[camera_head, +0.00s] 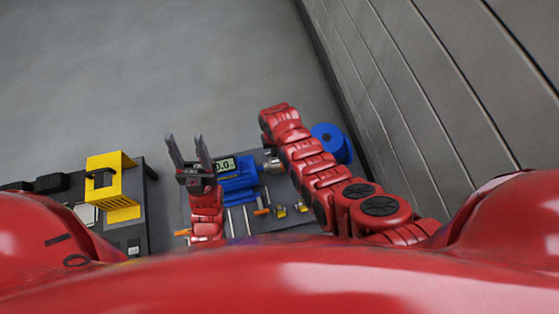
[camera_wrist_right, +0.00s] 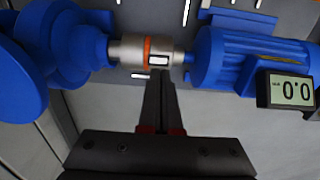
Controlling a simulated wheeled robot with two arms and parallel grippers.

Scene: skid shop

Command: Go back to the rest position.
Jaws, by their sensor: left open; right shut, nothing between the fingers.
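My left gripper (camera_head: 187,152) is open and empty in the head view, its two fingers pointing up the picture beside the display. My right arm (camera_head: 310,165) reaches up and left across the bench; its gripper is hidden there. In the right wrist view my right gripper (camera_wrist_right: 161,78) is shut with nothing between its fingers. Its fingertips lie just below a silver coupling with an orange ring (camera_wrist_right: 147,50) in the picture; I cannot tell whether they touch it. The coupling joins a blue motor (camera_wrist_right: 232,62) and a blue pump (camera_wrist_right: 65,40).
A display reading 0.0 (camera_wrist_right: 290,90) stands by the motor. The bench (camera_head: 285,215) holds several small tools and yellowish parts. A yellow holder (camera_head: 128,185) stands on another dark table at left. A grey panelled wall (camera_head: 430,90) rises at right; open floor (camera_head: 190,60) lies beyond the benches.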

